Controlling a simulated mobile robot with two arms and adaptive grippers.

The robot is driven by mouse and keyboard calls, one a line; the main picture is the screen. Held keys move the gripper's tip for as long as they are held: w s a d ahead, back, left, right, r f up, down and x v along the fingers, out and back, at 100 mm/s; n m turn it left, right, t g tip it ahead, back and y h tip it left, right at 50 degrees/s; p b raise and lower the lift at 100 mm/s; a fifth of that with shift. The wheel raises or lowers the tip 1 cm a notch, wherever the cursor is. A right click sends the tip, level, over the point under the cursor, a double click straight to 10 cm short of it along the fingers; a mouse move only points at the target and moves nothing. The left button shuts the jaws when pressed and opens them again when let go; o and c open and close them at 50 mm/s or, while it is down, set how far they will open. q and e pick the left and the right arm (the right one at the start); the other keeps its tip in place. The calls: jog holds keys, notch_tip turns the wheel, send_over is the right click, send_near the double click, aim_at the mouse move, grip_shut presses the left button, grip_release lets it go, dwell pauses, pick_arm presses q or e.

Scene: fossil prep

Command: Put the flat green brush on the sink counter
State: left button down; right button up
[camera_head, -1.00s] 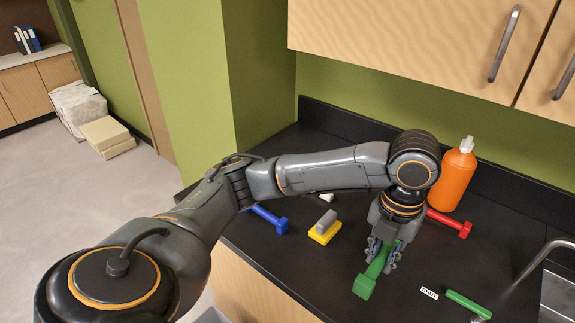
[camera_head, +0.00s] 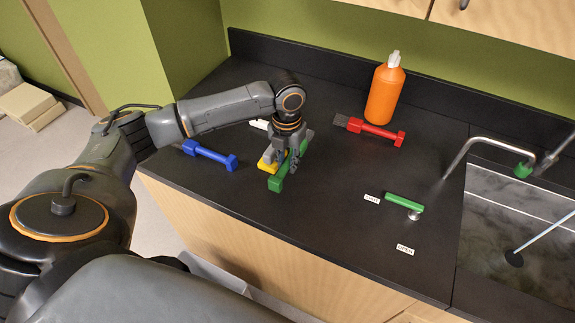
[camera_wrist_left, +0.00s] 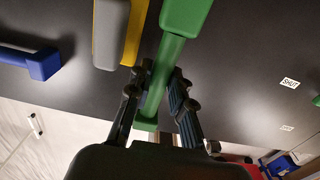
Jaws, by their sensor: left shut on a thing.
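The green brush (camera_head: 275,184) is a long green bar with a block-shaped end, over the black counter (camera_head: 330,240) left of the sink. My left gripper (camera_head: 284,162) points down and is shut on it. In the left wrist view the green brush (camera_wrist_left: 168,75) runs between the fingers of my left gripper (camera_wrist_left: 160,92). I cannot tell whether the brush touches the counter. Its far part is mostly hidden by the gripper. The sink (camera_head: 510,215) is at the right with a metal tap. My right gripper is not in view.
A yellow block with grey top (camera_wrist_left: 113,35) is close beside the brush. A blue-handled tool (camera_head: 210,155) lies left, a red-handled one (camera_head: 375,131) right. An orange bottle (camera_head: 384,92) stands behind. A green lever (camera_head: 404,202) sits near the sink. The front middle counter is clear.

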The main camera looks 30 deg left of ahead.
aim_at(288, 162)
pick_arm(q)
notch_tip(288, 162, down, 2)
jog(key=shift+s+f+p, duration=0.1)
jog(key=shift+s+p, duration=0.05)
jog(key=shift+p, duration=0.25)
jog(key=shift+f, duration=0.15)
jog(key=shift+d+f, duration=0.1)
jog(key=c, duration=1.5)
grip_release()
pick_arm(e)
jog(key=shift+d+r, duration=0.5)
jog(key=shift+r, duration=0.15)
pick_arm(q)
notch_tip(288, 162, up, 11)
jog(key=b, duration=0.3)
jog(key=shift+f, duration=0.15)
jog(key=shift+r, duration=0.75)
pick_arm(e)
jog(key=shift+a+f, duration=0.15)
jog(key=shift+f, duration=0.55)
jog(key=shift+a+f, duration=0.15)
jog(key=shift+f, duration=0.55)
